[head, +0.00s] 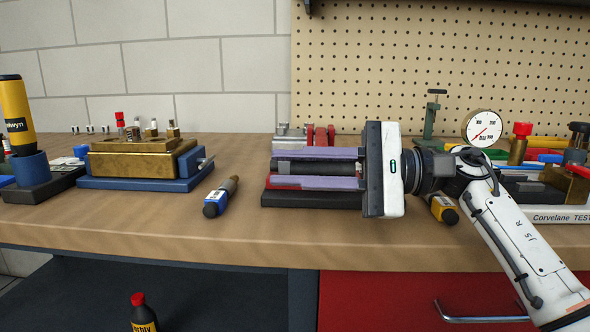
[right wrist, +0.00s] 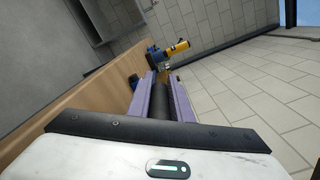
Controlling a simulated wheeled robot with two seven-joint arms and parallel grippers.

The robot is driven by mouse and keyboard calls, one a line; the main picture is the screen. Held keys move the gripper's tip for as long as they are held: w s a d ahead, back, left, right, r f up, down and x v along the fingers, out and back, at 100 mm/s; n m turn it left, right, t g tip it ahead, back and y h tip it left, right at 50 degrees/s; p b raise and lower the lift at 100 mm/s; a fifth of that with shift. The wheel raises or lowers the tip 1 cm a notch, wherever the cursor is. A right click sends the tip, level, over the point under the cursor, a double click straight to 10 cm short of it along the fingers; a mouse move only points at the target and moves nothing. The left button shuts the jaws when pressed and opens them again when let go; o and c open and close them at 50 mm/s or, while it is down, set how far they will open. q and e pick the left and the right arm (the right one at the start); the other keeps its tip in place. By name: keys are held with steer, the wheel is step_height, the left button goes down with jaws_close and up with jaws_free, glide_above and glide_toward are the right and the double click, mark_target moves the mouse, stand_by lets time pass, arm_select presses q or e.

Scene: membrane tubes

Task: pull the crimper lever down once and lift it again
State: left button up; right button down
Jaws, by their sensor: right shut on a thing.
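The crimper sits near the middle of the bench in the head view, largely hidden behind my right gripper. Its dark base (head: 312,201) and a bit of its red body show below the fingers. My right gripper (head: 277,168) comes in from the right with its purple fingers pointing left. It is shut on the black lever grip (head: 320,168), which lies level between the fingers, low over the base. The right wrist view also shows the black grip (right wrist: 176,104) between the purple fingers. My left gripper is not in view.
A blue-and-black marker-like tube (head: 220,197) lies left of the crimper. Further left stands a brass block on a blue base (head: 145,183). Red clamps (head: 320,135) stand behind.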

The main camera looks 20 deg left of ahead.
steer(key=shift+w+f, duration=0.45)
steer(key=shift+f, duration=0.1)
steer(key=c, duration=1.6)
jaws_free()
steer(key=shift+d, duration=0.1)
steer(key=v, duration=0.3)
steer(key=p+v, duration=0.1)
steer(key=v, duration=0.5)
steer(key=shift+s+d+r, duration=0.1)
steer(key=shift+s+r, duration=0.1)
steer(key=shift+s, duration=0.05)
steer(key=shift+d+r, duration=0.1)
steer(key=shift+d, duration=0.45)
